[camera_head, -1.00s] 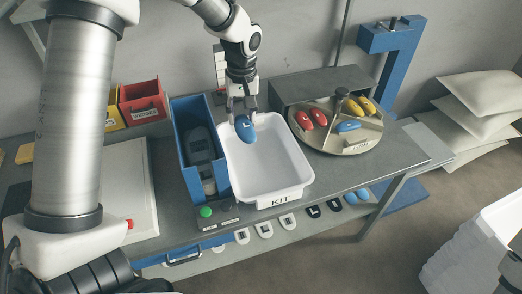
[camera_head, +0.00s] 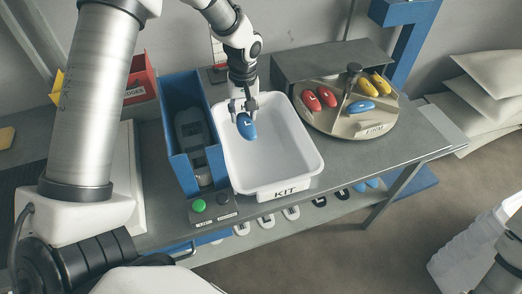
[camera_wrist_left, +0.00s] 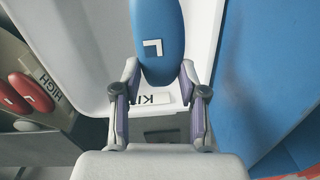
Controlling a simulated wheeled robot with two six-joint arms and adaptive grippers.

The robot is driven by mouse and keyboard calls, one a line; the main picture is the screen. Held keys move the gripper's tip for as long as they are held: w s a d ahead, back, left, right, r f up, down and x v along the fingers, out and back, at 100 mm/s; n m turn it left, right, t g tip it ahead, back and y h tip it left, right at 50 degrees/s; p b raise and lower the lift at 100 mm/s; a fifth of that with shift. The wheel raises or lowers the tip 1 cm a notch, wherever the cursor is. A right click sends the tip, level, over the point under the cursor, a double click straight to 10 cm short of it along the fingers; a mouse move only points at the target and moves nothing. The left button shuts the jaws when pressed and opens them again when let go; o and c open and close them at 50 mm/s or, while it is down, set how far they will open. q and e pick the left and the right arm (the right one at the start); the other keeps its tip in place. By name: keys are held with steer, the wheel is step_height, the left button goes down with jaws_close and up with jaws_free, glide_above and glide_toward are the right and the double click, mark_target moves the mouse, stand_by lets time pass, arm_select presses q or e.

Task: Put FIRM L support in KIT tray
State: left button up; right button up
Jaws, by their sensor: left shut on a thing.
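My left gripper (camera_head: 243,104) is shut on a blue insole support (camera_head: 247,127) marked with a white L. In the left wrist view the support (camera_wrist_left: 158,40) hangs between the two fingers (camera_wrist_left: 159,97), its far end cut off by the frame edge. In the head view it appears over the back left part of the white KIT tray (camera_head: 312,171); I cannot tell if it touches the tray floor. The tray looks otherwise empty. One blue support (camera_head: 361,106) lies on the round carousel (camera_head: 340,127). My right gripper is out of view.
Red supports (camera_head: 319,98) and yellow supports (camera_head: 375,84) share the carousel, which has a dark centre knob (camera_head: 353,68). A tall blue bin (camera_head: 177,148) stands close along the tray's left side. A button box (camera_head: 212,208) with a green button sits at the front edge.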

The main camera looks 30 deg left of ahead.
mark_target(245, 143)
arm_select(q)
step_height(245, 143, down, 9)
steer(key=shift+s+f+p, duration=0.1)
steer(key=shift+p, duration=0.7)
steer(key=shift+f, duration=0.3)
steer(key=o, duration=0.8)
steer(key=shift+f, duration=0.1)
